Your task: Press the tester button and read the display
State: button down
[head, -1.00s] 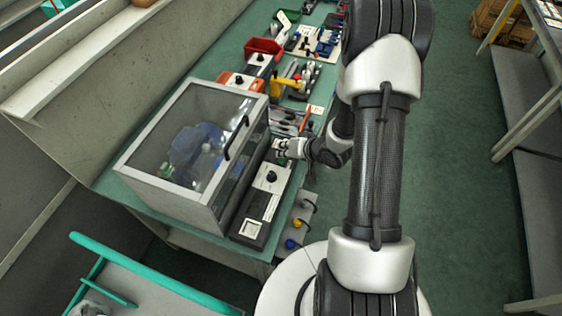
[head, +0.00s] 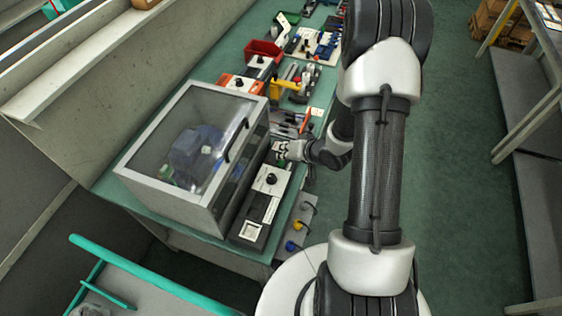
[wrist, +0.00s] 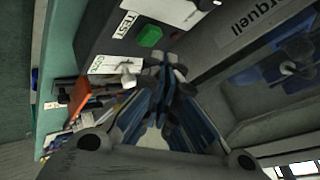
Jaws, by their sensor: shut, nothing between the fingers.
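The tester is a long grey panel (head: 262,205) with a black knob and a white framed square (head: 252,230), standing along the front of the clear-lidded box. In the wrist view a green button (wrist: 150,36) sits on the panel beside a label reading TEST (wrist: 127,24). A white plate (wrist: 180,8) lies above it; no reading can be made out. My gripper (head: 280,151) is at the panel's far end. In the wrist view its fingertips (wrist: 168,66) are together and empty, just below the green button in the picture. I see no contact with the button.
The clear-lidded box (head: 180,196) with a blue pump inside stands directly left of the panel. Coloured knobs on a grey plate (head: 298,225) are at the near right. A red bin (head: 264,47) and tools crowd the bench beyond.

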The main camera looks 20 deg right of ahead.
jog(key=shift+f, duration=0.15)
jog(key=shift+f, duration=0.3)
jog(key=shift+f+b, duration=0.4)
jog(key=shift+b, duration=0.05)
dwell(0.8)
jog(key=shift+r, duration=0.1)
jog(key=shift+r+p, duration=0.8)
jog(key=shift+p, duration=0.15)
notch_tip(320, 180, up, 5)
jog(key=p, duration=0.4)
jog(key=shift+p, duration=0.35)
dwell(0.3)
